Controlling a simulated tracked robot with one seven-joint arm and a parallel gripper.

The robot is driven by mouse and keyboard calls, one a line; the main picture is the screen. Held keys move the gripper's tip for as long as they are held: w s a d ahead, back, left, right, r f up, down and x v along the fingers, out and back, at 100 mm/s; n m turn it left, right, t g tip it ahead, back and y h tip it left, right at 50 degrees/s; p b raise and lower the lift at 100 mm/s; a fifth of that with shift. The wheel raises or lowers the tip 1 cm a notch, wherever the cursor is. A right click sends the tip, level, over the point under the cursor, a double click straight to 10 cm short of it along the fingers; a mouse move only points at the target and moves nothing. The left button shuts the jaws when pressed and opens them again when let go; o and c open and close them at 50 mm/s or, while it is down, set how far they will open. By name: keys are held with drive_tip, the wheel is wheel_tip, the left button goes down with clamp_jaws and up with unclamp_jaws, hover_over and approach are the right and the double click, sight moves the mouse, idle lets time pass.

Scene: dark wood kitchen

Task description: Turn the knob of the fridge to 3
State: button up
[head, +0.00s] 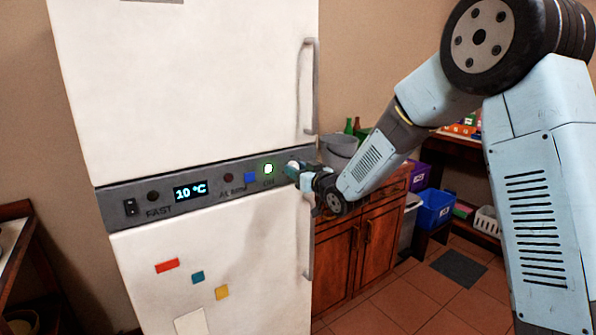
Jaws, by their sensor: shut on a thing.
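The white fridge (190,80) stands upright in front of me, with a grey control panel (215,184) across its middle. The knob (291,168) is at the panel's right end, mostly hidden by my gripper. My gripper (297,171) is shut on the knob, reaching in from the right. The knob's markings and setting cannot be read.
Two vertical fridge handles, the upper one (316,85) and the lower one (308,245), are close above and below my gripper. A wooden cabinet (340,255) with a grey bucket (340,148) on top stands to the right. Tiled floor (400,300) is open in front of it.

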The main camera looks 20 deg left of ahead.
drive_tip(key=shift+n, duration=1.5)
drive_tip(key=o, duration=1.1)
drive_tip(key=shift+c, duration=0.2)
drive_tip(key=v, duration=1.3)
drive_tip(key=shift+s+d, duration=0.25)
